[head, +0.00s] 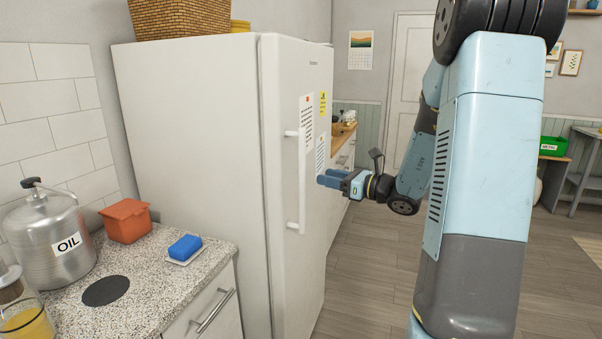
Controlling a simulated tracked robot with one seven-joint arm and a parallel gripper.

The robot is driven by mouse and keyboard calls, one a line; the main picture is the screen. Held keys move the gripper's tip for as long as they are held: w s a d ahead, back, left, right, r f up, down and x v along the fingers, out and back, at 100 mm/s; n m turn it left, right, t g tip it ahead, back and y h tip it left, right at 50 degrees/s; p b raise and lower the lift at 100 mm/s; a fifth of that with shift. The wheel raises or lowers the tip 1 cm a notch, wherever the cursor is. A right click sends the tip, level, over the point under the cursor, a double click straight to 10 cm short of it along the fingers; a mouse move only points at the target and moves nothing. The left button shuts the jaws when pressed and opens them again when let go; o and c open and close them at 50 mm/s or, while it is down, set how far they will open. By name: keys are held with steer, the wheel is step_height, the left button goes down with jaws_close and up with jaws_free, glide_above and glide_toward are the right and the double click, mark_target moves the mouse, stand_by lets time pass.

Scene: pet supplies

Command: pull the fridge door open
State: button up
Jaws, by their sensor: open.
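The white fridge (190,130) stands against the wall in the head view, and its door (285,80) is closed. A long white vertical handle (302,185) runs along the left part of the door front. Paper notes and a yellow sticker are on the door. My gripper (322,180) is open, with its blue fingers close to the door front, just right of the handle. I cannot tell whether the fingers touch the door or the handle. Nothing shows between the fingers.
A speckled counter (150,305) at the lower left holds an oil can (50,245), a red-orange box (127,221) and a blue sponge (185,247). A wicker basket (180,18) sits on the fridge. The wooden floor (375,280) before the door is clear.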

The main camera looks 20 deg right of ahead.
mark_target(302, 171)
steer(key=x, duration=0.9)
steer(key=shift+w+a, duration=0.15)
jaws_close()
stand_by(0.4)
